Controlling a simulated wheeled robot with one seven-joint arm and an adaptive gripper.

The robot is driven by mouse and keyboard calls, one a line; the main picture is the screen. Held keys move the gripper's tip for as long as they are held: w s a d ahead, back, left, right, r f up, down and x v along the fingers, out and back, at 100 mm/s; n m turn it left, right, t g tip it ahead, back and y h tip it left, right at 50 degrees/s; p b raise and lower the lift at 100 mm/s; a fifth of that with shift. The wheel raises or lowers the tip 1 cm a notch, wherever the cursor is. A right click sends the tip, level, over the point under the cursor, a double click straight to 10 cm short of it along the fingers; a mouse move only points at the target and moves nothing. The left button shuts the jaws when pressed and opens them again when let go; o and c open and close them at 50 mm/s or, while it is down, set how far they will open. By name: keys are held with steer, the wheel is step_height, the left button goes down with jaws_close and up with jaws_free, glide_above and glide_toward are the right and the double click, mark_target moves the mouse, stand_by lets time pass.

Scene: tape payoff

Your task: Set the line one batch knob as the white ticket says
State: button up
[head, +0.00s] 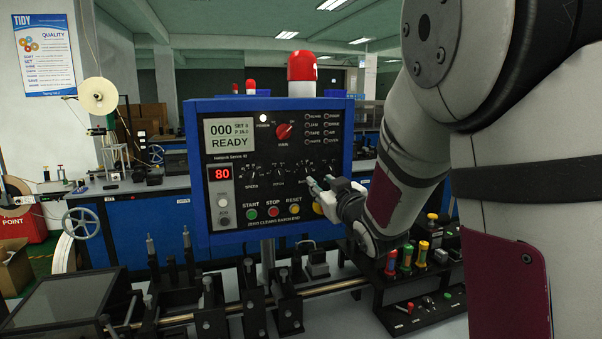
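A blue-framed control panel (350,140) stands at the middle, with a black face. Its screen (230,135) reads 000 and READY, and a red display (223,173) reads 80. A row of small black knobs crosses the face; one knob (252,172) is labelled SPEED and another knob (279,171) sits to its right. My gripper (315,186) is at the right part of the panel, in front of or against the knob row, and covers part of it. I cannot make out the batch knob or its setting, or whether the fingers hold anything. I cannot identify a white ticket.
Green, red and yellow buttons (294,209) line the panel's lower edge. A red rotary switch (284,131) is above the knobs. Rods and metal posts (285,303) stand below. Coloured-handled items (407,258) stand in a black rack at lower right, below my arm.

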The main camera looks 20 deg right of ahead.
mark_target(307, 171)
steer(key=w, duration=1)
steer(key=shift+w+d, duration=0.15)
steer(key=shift+w, duration=0.2)
jaws_close()
